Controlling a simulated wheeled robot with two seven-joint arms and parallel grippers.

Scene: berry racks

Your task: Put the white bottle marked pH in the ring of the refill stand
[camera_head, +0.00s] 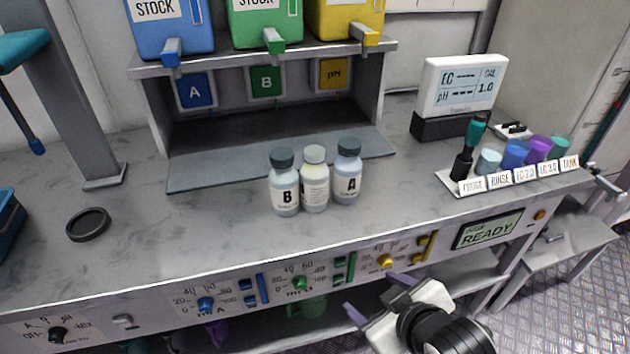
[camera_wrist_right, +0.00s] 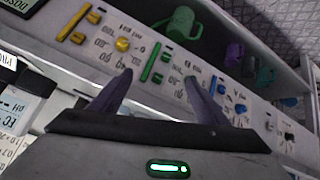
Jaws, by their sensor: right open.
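Three white bottles stand upright close together on the grey counter. The left one (camera_head: 285,190) is marked B and has a dark cap; the right one (camera_head: 348,175) is marked A and has a dark cap. The middle bottle (camera_head: 314,182) has a cream cap and a label too small to read; no pH mark is legible on it. A dark ring (camera_head: 88,224) lies on the counter at the left; I cannot tell whether it belongs to the refill stand. My right gripper (camera_head: 378,298) is open and empty, in front of the counter's front panel; its fingers also show in the wrist view (camera_wrist_right: 159,78). My left gripper is not in view.
A grey shelf (camera_head: 270,60) with blue, green and yellow stock containers stands behind the bottles. A meter (camera_head: 460,85) and a rack of colored cups (camera_head: 515,155) are at the right. A grey post (camera_head: 72,95) rises at the left. The counter left of the bottles is mostly clear.

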